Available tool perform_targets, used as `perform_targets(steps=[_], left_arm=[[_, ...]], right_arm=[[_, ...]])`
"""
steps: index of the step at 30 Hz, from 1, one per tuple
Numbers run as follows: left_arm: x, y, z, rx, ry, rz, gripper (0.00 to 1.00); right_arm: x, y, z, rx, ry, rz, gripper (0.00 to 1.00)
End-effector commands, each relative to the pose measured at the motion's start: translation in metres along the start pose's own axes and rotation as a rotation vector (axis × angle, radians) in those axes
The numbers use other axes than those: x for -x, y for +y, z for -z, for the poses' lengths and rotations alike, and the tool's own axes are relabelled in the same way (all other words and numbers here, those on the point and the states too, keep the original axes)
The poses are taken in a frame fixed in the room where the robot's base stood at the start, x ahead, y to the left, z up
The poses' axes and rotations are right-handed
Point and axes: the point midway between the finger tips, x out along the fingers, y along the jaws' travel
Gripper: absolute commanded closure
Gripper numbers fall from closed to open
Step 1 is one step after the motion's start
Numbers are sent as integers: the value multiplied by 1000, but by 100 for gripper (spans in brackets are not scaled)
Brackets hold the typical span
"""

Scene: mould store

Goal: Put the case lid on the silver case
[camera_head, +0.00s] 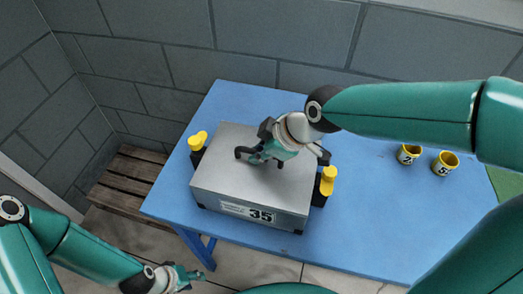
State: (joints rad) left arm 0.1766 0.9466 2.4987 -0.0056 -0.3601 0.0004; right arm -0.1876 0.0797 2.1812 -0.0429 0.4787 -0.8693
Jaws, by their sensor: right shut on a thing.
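The silver case (225,202) stands on the blue table, with a label reading 35 on its front. The flat grey case lid (222,170) covers its top; I cannot tell whether it is fully seated. My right gripper (262,156) reaches down from the right over the middle of the lid and is shut on the lid's dark handle, which it partly hides. My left gripper (184,277) is low at the bottom left, away from the table and case, with nothing visible in it; its fingers are too small to judge.
Yellow-topped clamps (328,181) stand close at the case's left and right sides. Two yellow numbered cups (446,163) stand at the right of the blue table (365,225). A wooden pallet-like bench (128,200) lies left of the table. Block walls are behind. The table's front right is clear.

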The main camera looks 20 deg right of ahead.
Motion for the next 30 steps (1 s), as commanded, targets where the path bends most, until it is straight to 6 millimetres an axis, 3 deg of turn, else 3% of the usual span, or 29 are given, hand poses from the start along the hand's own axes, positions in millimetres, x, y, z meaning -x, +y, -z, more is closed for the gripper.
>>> perform_targets(steps=[4, 5, 9, 22, 30], left_arm=[[-5, -2, 0, 0, 0, 0, 60], [-4, -1, 0, 0, 0, 0, 60], [-3, -1, 0, 0, 0, 0, 60], [2, 0, 0, 0, 0, 0, 60], [-1, 0, 0, 0, 0, 0, 60]], right_arm=[[-3, 0, -2, 0, 2, -2, 100], [-3, 0, -2, 0, 0, 0, 84], [-2, 0, -1, 0, 0, 0, 62], [4, 1, 1, -1, 1, -2, 62], [49, 1, 1, 0, 5, -7, 62]])
